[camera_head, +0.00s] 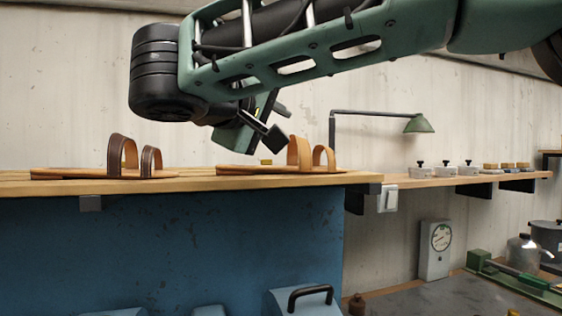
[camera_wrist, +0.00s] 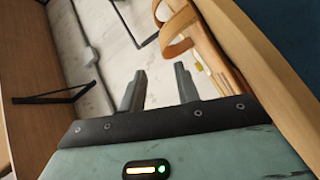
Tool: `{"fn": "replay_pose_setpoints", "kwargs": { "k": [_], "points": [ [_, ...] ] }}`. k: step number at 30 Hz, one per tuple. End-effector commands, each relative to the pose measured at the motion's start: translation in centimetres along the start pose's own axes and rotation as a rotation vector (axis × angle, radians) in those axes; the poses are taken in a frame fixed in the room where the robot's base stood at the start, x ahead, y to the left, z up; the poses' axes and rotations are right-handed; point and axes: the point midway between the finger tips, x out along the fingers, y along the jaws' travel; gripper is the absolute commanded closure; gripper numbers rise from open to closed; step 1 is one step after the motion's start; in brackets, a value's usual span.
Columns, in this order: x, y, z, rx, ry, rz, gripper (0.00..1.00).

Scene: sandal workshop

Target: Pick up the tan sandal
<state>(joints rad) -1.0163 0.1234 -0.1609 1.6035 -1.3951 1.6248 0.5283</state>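The tan sandal (camera_head: 285,168) lies flat on the wooden benchtop at its right end, with two light tan straps standing up. In the wrist view its looped strap (camera_wrist: 178,48) and part of its sole show at the top right. A second sandal (camera_head: 105,173) with dark brown strap edges lies to the left on the same top. My gripper (camera_head: 272,122) hangs above the tan sandal, apart from it. In the wrist view my gripper (camera_wrist: 159,85) has its two fingers spread, with nothing between them.
The wooden benchtop (camera_head: 210,183) sits on a blue cabinet. A green lamp (camera_head: 418,124) stands to the right, over a wall shelf (camera_head: 520,178) with small pots. A small yellow item (camera_head: 266,161) shows behind the tan sandal.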

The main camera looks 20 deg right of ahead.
Motion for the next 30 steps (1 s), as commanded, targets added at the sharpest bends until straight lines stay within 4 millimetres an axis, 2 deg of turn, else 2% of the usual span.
{"fn": "replay_pose_setpoints", "kwargs": {
  "k": [3, 11, 21, 29, 30],
  "points": [
    [2.0, 0.2, 0.0, 0.0, -0.003, 0.001, 0.68],
    [3.9, 0.0, 0.0, -0.001, 0.0, 0.0, 0.68],
    [8.2, -0.5, 0.2, 0.0, -0.001, -0.001, 0.68],
    [8.6, -0.7, 0.3, 0.0, 0.001, -0.002, 0.68],
    [8.6, -0.7, 0.3, 0.0, 0.001, -0.002, 0.71]
  ]
}}
